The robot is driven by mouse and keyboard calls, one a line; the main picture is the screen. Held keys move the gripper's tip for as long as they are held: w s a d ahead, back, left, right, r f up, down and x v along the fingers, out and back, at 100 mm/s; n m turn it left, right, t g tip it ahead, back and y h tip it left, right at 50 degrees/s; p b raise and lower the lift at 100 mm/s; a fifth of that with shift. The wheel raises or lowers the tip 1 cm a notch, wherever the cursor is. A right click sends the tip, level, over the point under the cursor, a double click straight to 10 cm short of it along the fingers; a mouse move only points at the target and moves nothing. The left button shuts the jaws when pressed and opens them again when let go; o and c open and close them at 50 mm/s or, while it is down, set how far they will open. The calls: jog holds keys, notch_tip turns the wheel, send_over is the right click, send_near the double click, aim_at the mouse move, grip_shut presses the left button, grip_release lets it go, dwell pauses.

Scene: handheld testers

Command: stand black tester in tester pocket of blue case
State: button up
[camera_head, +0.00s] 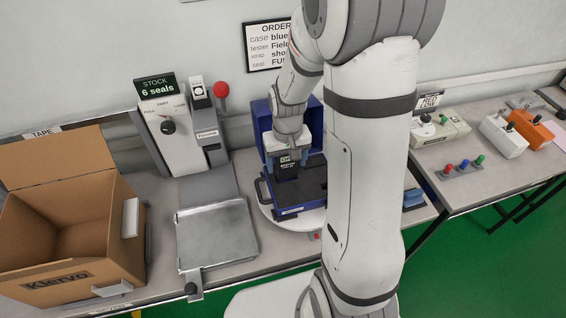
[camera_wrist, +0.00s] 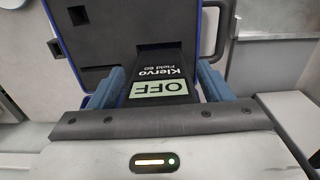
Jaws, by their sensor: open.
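The blue case (camera_head: 261,120) stands open on a round white turntable (camera_head: 268,224), its lid up at the back and black foam (camera_head: 302,190) in its base. The black tester (camera_head: 287,171) is upright at the foam; its lower end is hard to see, so I cannot tell how deep it sits in a pocket. My gripper (camera_head: 289,157) is above the case with its blue fingers on both sides of the tester.
A cardboard box (camera_head: 60,215) and a metal plate (camera_head: 215,235) are left of the case. A sealing machine (camera_head: 175,130) stands behind the plate. Other testers, including an orange one (camera_head: 532,128), are on the right table. My arm hides part of the bench.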

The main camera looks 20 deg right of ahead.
notch_tip(320, 180, up, 11)
jog(key=shift+w, duration=0.15)
jog(key=s+a+r+t, duration=0.1)
jog(key=s+r, duration=0.5)
jog(key=s, duration=0.8)
jog(key=shift+t, duration=0.8)
jog(key=shift+c, duration=0.3)
